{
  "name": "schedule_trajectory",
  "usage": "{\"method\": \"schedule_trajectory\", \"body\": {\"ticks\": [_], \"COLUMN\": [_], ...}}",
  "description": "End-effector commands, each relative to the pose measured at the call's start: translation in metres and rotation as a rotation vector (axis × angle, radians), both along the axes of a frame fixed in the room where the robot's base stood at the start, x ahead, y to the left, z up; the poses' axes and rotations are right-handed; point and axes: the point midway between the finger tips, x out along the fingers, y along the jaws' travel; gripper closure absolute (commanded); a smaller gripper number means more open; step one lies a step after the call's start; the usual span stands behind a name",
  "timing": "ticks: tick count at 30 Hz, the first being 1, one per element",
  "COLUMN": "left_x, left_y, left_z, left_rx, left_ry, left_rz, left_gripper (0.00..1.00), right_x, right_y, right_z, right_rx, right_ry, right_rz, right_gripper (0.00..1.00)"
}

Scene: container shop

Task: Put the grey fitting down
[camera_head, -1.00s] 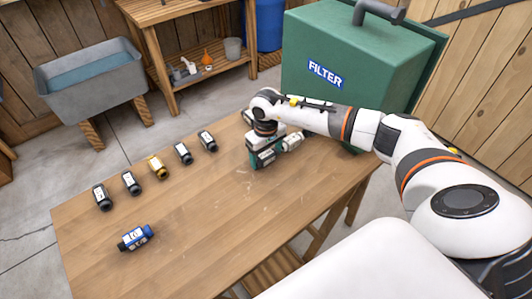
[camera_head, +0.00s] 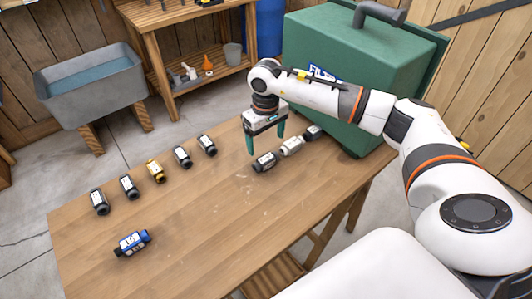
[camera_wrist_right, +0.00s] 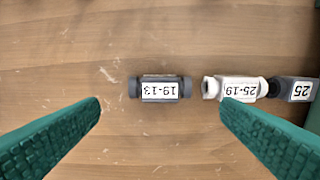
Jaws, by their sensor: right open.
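The grey fitting (camera_head: 265,162), with a white label reading 19-13, lies on its side on the wooden table (camera_head: 190,215). It also shows in the right wrist view (camera_wrist_right: 160,88), centred between the fingers. My right gripper (camera_head: 266,142) is open and empty, with green fingers pointing down above the fitting. The fingers stand apart on either side of it and do not appear to touch it in the right wrist view (camera_wrist_right: 160,108). My left gripper is not in view.
A white fitting (camera_head: 291,146) and another dark fitting (camera_head: 313,132) lie in line with the grey one. Several fittings, one yellow (camera_head: 156,171), form a row along the far left edge. A blue fitting (camera_head: 132,242) lies front left. A green filter box (camera_head: 350,75) stands behind.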

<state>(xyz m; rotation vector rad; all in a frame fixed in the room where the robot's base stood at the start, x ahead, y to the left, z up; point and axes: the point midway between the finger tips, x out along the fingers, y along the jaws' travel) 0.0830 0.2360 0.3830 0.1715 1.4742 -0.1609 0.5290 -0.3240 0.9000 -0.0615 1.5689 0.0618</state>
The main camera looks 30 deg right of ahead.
Motion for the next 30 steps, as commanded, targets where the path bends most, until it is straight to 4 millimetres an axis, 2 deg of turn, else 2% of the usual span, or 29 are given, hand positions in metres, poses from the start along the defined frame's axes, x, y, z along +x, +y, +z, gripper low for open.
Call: {"method": "schedule_trajectory", "body": {"ticks": [4, 9, 30], "left_x": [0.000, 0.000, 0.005], "left_y": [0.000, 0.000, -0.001], "left_z": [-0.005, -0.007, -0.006], "left_rx": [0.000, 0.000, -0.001], "left_ry": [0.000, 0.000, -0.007], "left_rz": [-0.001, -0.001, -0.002], "left_gripper": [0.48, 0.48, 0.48], "right_x": [0.000, 0.000, 0.000], "right_y": [0.000, 0.000, 0.000], "right_z": [0.023, 0.036, 0.037], "right_rx": [-0.001, -0.001, 0.000], "right_ry": [-0.002, 0.000, 0.001], "right_rz": [0.001, 0.000, 0.000], "right_gripper": [0.13, 0.13, 0.13]}}
